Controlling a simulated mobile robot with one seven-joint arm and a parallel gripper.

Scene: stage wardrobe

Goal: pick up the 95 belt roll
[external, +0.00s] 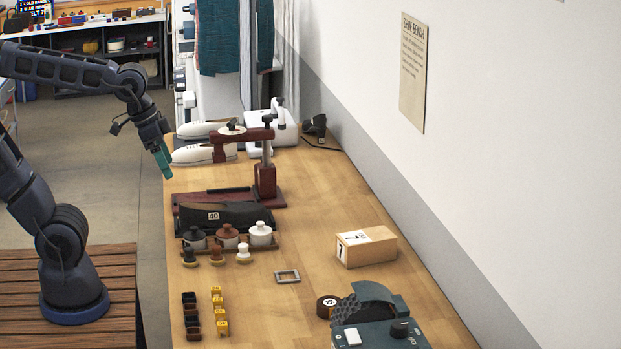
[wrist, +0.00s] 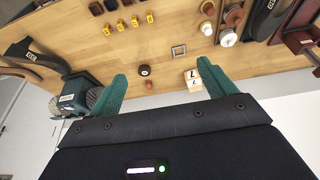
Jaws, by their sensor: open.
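The belt roll (external: 327,307) is a small dark brown roll with a pale label on top; its number is hard to read. It lies on the wooden bench, beside the green grinding machine. In the wrist view the belt roll (wrist: 145,71) shows small, beyond my fingers and between them in the picture. My gripper (external: 162,162) has teal fingers and hangs at the bench's left edge, far from the roll. In the wrist view my gripper (wrist: 163,78) is open, with nothing between its fingers.
The green machine (external: 375,310) stands close right of the roll. A wooden box marked 7 (external: 366,247) and a grey square frame (external: 287,276) lie behind it. Small yellow blocks (external: 220,312), lidded jars (external: 228,237) and a red stand (external: 265,178) occupy the left side. The bench middle is mostly clear.

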